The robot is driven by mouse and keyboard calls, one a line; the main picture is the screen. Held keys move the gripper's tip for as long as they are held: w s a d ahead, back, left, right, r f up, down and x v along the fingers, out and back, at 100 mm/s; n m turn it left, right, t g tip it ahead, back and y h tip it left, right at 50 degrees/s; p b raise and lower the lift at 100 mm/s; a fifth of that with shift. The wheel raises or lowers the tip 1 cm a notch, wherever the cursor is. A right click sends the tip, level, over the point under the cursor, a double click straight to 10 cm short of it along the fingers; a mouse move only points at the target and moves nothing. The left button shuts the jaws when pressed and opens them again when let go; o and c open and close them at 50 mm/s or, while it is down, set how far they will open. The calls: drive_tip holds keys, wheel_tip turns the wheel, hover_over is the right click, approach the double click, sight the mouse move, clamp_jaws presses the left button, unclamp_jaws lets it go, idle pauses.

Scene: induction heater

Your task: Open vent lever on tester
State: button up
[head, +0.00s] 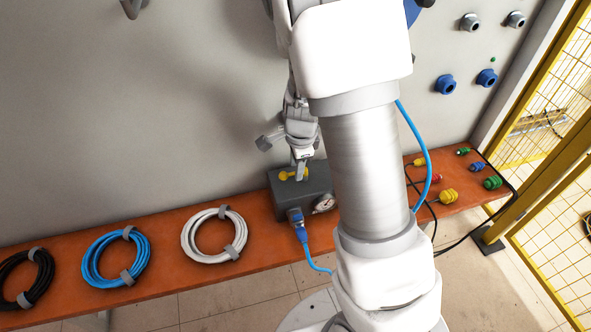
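The tester is a dark grey box (318,184) on the orange-brown bench, partly hidden behind my arm. A yellow vent lever (287,176) sits on its top and points to the left. A round gauge (324,203) and a blue hose fitting (296,217) are on its front. My gripper (301,172) points down at the top of the box, and its fingers overlap the lever in the picture. I cannot tell whether they touch it or how far apart they are.
Black (25,276), blue (116,256) and white (214,235) coiled hoses lie left of the tester. Coloured connectors (447,196) with black cables lie on the bench at right. A grey wall stands behind; a yellow mesh fence (556,200) is at right.

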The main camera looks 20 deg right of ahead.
drive_tip(key=shift+w+f, duration=0.15)
drive_tip(key=shift+f, duration=0.6)
clamp_jaws()
